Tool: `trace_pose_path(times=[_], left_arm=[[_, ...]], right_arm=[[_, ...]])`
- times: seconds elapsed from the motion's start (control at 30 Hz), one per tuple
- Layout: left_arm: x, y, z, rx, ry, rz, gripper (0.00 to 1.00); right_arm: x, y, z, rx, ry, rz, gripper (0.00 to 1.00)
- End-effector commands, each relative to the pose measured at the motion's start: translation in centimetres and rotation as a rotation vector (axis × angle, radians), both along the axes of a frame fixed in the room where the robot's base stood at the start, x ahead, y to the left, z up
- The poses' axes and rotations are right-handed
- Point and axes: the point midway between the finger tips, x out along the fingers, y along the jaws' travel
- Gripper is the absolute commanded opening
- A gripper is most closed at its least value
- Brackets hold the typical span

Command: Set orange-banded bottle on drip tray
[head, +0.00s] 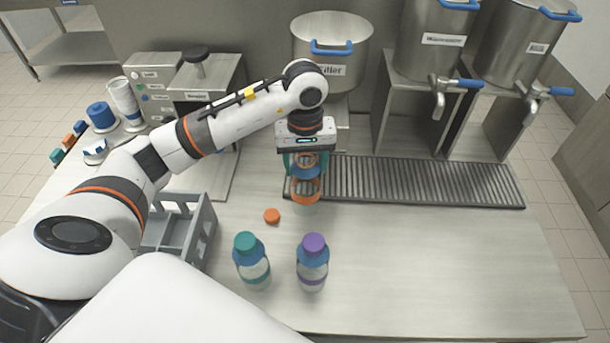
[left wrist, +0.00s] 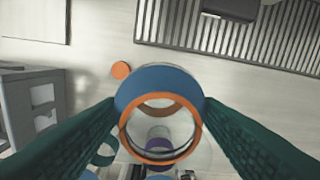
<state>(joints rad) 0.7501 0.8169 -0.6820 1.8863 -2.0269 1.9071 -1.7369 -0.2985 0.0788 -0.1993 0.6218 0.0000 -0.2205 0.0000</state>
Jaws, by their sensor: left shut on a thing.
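The orange-banded bottle (head: 305,190) is in my left gripper (head: 305,166), at the left end of the drip tray (head: 430,183), by its front edge. The bottle has a blue shoulder and shows no cap on top. In the left wrist view its blue shoulder (left wrist: 158,80) sits between the two dark green fingers, with the drip tray (left wrist: 240,35) behind it. I cannot tell whether its base touches the tray or the table. A loose orange cap (head: 272,216) lies on the table to its left. My right gripper is not in view.
A teal-capped bottle (head: 252,265) and a purple-capped bottle (head: 312,265) stand in front of the tray. A grey crate (head: 205,225) is at the left. The filler pot (head: 330,50) and two tapped pots stand behind. The table's right front is clear.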

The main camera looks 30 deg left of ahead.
Motion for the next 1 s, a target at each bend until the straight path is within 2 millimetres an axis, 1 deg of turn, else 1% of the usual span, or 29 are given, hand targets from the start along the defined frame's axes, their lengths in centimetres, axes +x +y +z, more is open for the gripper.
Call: trace_pose_path(times=[0.03, 0.23, 0.4, 0.5, 0.77, 0.9, 0.93, 1.0], left_arm=[[-0.1, 0.0, -0.6, 0.001, 0.004, 0.0, 0.27], [-0.1, -0.1, -2.3, -0.001, 0.003, 0.0, 0.27], [-0.1, -0.1, -4.9, -0.002, 0.004, 0.0, 0.27], [-0.1, -0.1, -5.8, -0.001, 0.002, 0.0, 0.27], [0.0, 0.0, -6.0, 0.0, -0.001, -0.001, 0.27], [0.0, 0.0, -6.4, 0.0, -0.001, -0.001, 0.27], [0.0, 0.0, -6.3, 0.0, -0.001, -0.001, 0.63], [0.0, 0.0, -6.2, 0.0, -0.001, -0.001, 0.74]], right_arm=[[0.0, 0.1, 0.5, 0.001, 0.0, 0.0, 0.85], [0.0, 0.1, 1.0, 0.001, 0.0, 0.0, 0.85], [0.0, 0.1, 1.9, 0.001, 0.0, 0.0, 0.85], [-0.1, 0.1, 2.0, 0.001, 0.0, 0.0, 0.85], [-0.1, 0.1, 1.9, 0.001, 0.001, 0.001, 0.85], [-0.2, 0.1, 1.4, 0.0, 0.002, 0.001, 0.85], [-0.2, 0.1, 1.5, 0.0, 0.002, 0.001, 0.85], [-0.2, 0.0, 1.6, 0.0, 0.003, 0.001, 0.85]])
